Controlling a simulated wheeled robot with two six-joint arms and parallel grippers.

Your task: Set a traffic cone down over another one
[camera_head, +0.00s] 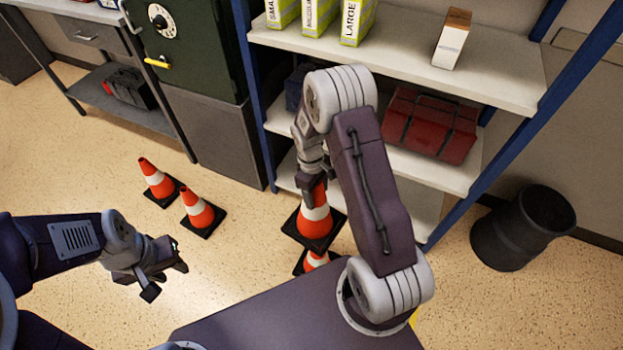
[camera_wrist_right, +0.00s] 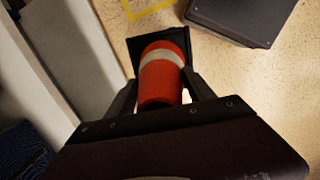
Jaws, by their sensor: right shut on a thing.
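An orange and white traffic cone (camera_head: 315,216) with a black square base is held upright in my right gripper (camera_head: 312,186). The held cone (camera_wrist_right: 162,76) also shows between the fingers in the right wrist view. Another cone (camera_head: 313,262) stands below it on the floor in the head view, partly hidden by the held cone's base and by my body. Whether the two touch I cannot tell. Two more cones, one (camera_head: 156,178) further left and one (camera_head: 197,208) closer, stand on the floor to the left. My left gripper (camera_head: 166,279) is empty, with its fingers apart.
A shelf unit (camera_head: 400,62) with blue posts stands right behind the held cone, bearing boxes and a red toolbox (camera_head: 430,125). A black bin (camera_head: 522,228) stands at the right. A dark green safe (camera_head: 190,50) is at the back left. Floor around the left cones is clear.

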